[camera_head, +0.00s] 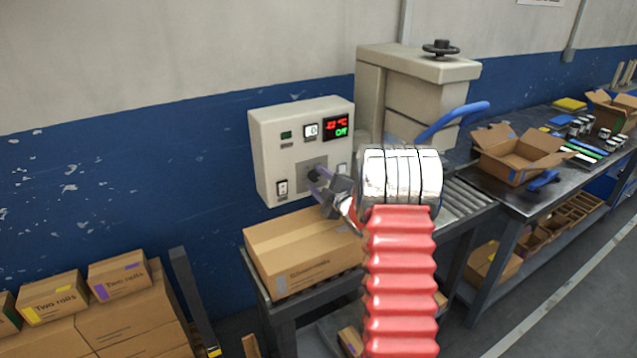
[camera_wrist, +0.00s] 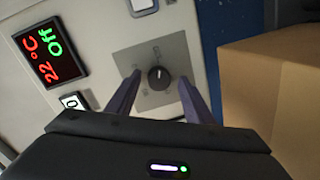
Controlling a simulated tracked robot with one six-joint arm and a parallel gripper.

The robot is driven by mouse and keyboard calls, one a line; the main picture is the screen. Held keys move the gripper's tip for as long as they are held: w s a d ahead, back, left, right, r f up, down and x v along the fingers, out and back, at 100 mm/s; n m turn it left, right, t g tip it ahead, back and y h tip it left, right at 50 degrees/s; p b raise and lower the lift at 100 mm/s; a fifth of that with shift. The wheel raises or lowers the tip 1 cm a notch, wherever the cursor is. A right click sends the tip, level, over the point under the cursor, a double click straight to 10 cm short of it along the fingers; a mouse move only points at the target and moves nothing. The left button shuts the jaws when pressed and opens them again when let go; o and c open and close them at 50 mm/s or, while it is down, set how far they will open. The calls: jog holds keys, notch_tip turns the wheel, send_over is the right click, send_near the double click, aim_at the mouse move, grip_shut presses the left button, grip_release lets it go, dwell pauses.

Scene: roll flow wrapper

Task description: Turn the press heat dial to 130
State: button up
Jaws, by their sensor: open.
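The press heat dial (camera_wrist: 158,78) is a small dark round knob with a pale pointer line, on a grey square plate of the control panel (camera_head: 262,136). The small print around it is too blurred to read. My gripper (camera_wrist: 160,88) is open, with one finger on each side of the dial in the wrist view and gaps between. I cannot tell how far the fingertips are from the plate. In the head view my gripper (camera_head: 315,180) is in front of the plate and hides the dial. The display (camera_wrist: 48,52) reads 22 °C in red and Off in green.
A closed cardboard box (camera_head: 300,250) stands just below my gripper. The press (camera_head: 420,85) with a blue lever (camera_head: 460,115) is right of the panel.

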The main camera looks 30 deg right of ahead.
jog(key=s, duration=0.9)
jog(key=s+a+r, duration=0.1)
jog(key=s, duration=0.3)
jog(key=shift+s+a, duration=0.1)
jog(key=shift+s, duration=0.25)
jog(key=shift+w+a+r, duration=0.15)
jog(key=shift+a+r, duration=0.15)
jog(key=shift+r, duration=0.1)
jog(key=s+a+r+m+g+h, duration=0.1)
jog(key=s+a+r+m+g, duration=0.25)
jog(key=a, duration=0.25)
jog(key=s+a+r+m+g+h, duration=0.2)
jog(key=a+r+m, duration=0.1)
jog(key=a+r, duration=0.3)
jog(key=s+a+f+m+g+y, duration=0.1)
jog(key=s+a+m+g+y, duration=0.3)
jog(key=s+a, duration=1.7)
jog(key=s+m+g, duration=0.1)
jog(key=s+g, duration=0.1)
jog(key=s, duration=0.1)
jog(key=shift+s+f, duration=0.2)
jog(key=shift+f, duration=0.05)
